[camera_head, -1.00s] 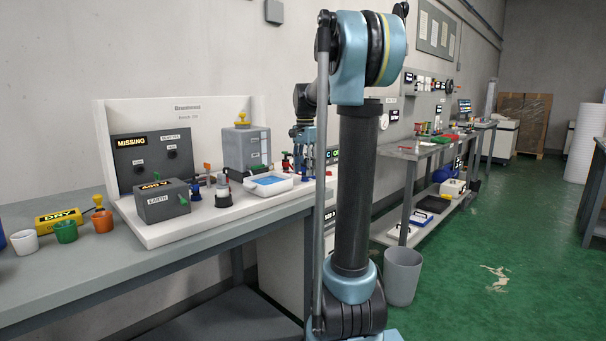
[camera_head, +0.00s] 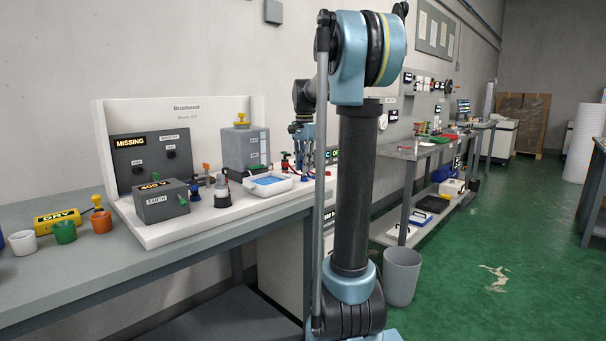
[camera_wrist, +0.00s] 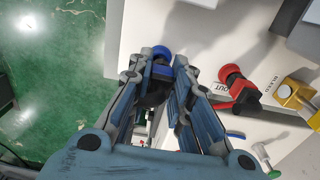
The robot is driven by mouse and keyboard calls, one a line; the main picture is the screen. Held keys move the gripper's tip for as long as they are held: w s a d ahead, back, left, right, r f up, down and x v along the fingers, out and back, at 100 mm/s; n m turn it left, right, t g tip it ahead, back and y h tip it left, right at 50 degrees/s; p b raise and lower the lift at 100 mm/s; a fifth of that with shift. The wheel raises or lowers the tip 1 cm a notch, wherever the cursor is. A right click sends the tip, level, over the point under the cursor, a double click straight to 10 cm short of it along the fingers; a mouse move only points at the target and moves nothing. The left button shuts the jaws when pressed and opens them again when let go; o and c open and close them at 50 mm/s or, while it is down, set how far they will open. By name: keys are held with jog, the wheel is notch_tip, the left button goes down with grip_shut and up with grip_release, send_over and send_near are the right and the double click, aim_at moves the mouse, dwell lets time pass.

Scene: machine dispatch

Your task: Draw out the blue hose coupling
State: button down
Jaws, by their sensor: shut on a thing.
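The blue hose coupling (camera_wrist: 162,52) shows in the wrist view between the tips of my gripper (camera_wrist: 165,64), with its round blue end past the fingers. My gripper is shut on it. The fingers hide most of its body, and I cannot tell whether it is still seated. In the head view my gripper (camera_head: 302,138) is partly behind my own arm at the right end of the bench panel, and the coupling cannot be made out there.
A red coupling (camera_wrist: 238,82) stands close to the right by an OUT label, with a yellow fitting (camera_wrist: 297,92) further right. A white tray with blue inside (camera_head: 268,183) sits left of my gripper. Green floor (camera_wrist: 45,60) lies beyond the bench edge.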

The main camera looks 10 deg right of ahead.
jog(key=shift+r, duration=2.25)
jog(key=shift+r, duration=0.2)
jog(key=shift+r, duration=1.2)
